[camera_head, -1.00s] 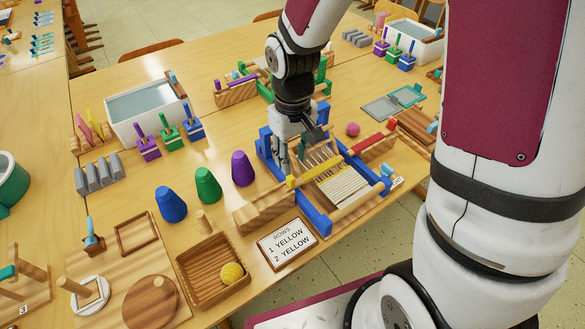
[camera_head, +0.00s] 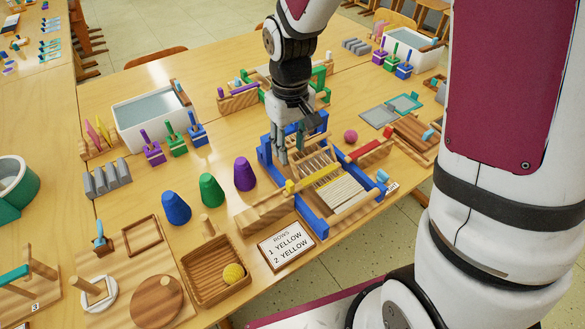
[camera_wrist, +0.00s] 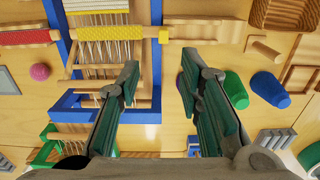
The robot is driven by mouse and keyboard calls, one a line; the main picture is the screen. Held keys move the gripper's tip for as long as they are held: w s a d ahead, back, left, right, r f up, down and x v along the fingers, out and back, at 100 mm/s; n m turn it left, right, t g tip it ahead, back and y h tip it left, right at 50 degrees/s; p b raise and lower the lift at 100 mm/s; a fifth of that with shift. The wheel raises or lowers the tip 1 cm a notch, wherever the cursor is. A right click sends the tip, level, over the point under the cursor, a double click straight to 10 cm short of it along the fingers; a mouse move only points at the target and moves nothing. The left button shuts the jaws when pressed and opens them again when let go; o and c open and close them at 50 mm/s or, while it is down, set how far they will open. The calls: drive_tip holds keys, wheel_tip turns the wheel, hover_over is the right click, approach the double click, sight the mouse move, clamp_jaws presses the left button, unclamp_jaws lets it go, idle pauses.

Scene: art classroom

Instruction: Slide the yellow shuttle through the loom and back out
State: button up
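The yellow shuttle (camera_head: 327,178) lies across the white warp threads of the blue-framed loom (camera_head: 312,215). Its yellow end piece (camera_wrist: 163,36) sticks out past the loom's side, toward the wooden holder (camera_head: 262,212). The wrist view shows its yellow-wound middle (camera_wrist: 108,33) over the threads. My gripper (camera_head: 291,155) is above the loom's far left corner, its fingers pointing down. In the wrist view my gripper (camera_wrist: 160,64) is open with nothing between its fingers, and the yellow end piece is apart from the fingertips.
A red shuttle (camera_head: 371,151) rests on a holder on the loom's far right side. A card (camera_head: 287,243) reads "ROWS 1 YELLOW 2 YELLOW". Purple, green and blue cones stand left of the loom. A pink ball (camera_head: 350,136) lies behind it.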

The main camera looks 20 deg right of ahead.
sight(290, 183)
drive_tip(key=s+r+p, duration=0.1)
drive_tip(key=p, duration=0.3)
drive_tip(key=shift+a+r, duration=0.15)
drive_tip(key=shift+r, duration=0.05)
drive_tip(key=shift+f+p, duration=0.1)
drive_tip(key=shift+p, duration=0.7)
wheel_tip(290, 183, down, 14)
drive_tip(key=shift+w+f+p, duration=0.1)
drive_tip(key=shift+p, duration=0.35)
clamp_jaws()
drive_tip(key=shift+a, duration=0.1)
